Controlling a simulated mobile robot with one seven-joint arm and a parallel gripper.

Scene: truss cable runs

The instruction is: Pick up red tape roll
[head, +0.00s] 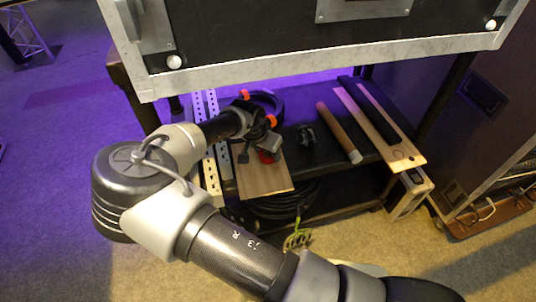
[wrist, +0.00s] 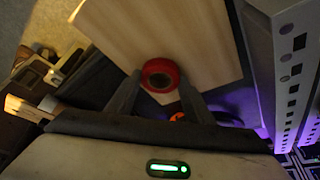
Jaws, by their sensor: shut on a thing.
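The red tape roll (wrist: 160,75) sits between the two fingers of my gripper (wrist: 158,88) in the wrist view, in front of a pale wooden board (wrist: 205,35). My gripper is shut on the roll. In the head view a little of the red roll (head: 267,157) shows below my gripper (head: 262,148), over the wooden board (head: 264,181) on the shelf. Most of the roll is hidden there by my gripper. I cannot tell whether the roll still touches the board.
A large black case (head: 400,45) with pale metal edges hangs over the shelf. A perforated metal rail (head: 213,150) stands close left of my gripper. A black clamp-like item (head: 306,138), a brown tube (head: 338,132) and long boards (head: 385,140) lie to the right.

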